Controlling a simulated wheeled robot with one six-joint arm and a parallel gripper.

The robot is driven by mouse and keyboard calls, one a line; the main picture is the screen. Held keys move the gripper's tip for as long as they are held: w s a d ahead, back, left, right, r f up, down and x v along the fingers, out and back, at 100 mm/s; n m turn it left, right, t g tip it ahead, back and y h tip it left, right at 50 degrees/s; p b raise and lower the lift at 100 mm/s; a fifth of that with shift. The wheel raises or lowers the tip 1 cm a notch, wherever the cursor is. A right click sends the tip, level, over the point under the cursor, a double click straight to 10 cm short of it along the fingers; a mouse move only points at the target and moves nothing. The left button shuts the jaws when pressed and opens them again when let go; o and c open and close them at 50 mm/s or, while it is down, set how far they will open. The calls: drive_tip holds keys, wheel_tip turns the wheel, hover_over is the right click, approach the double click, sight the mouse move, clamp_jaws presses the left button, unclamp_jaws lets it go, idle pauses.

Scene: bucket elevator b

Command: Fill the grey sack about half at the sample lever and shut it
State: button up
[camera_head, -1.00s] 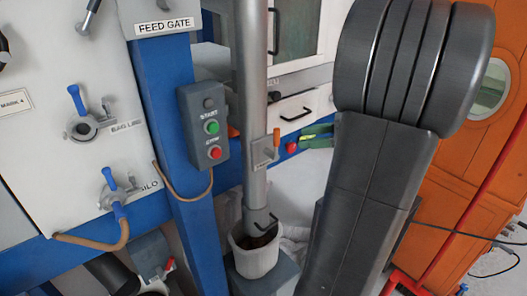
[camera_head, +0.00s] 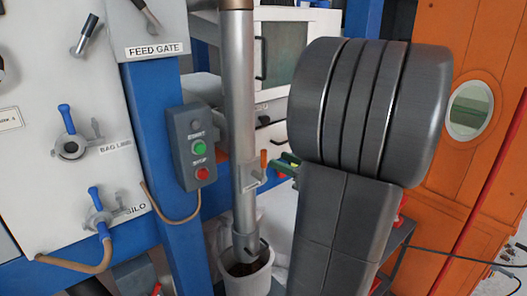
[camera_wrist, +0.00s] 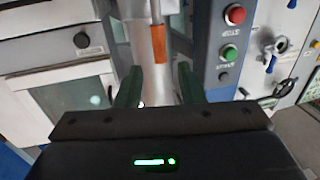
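The sample lever has an orange handle (camera_head: 263,158) on a small plate on the grey vertical pipe (camera_head: 236,110). In the wrist view the orange handle (camera_wrist: 158,45) is upright, just beyond and between my two green fingertips. My gripper (camera_wrist: 160,82) is open and looks empty. In the head view my gripper (camera_head: 287,165) is just right of the lever, partly hidden by my arm. A pale, crumpled cloth-like shape (camera_head: 277,215) is behind the pipe; I cannot tell whether it is the grey sack. A white bucket (camera_head: 257,284) with dark material stands under the pipe's end.
A button box (camera_head: 194,148) with green and red buttons is on the blue post (camera_head: 160,120) left of the pipe. Blue-handled valves (camera_head: 70,140) are on the white panel further left. An orange cabinet (camera_head: 450,190) stands at the right.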

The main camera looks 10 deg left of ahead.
sight(264, 165)
drive_tip(key=p+x, duration=0.1)
drive_tip(key=x, duration=0.6)
clamp_jaws()
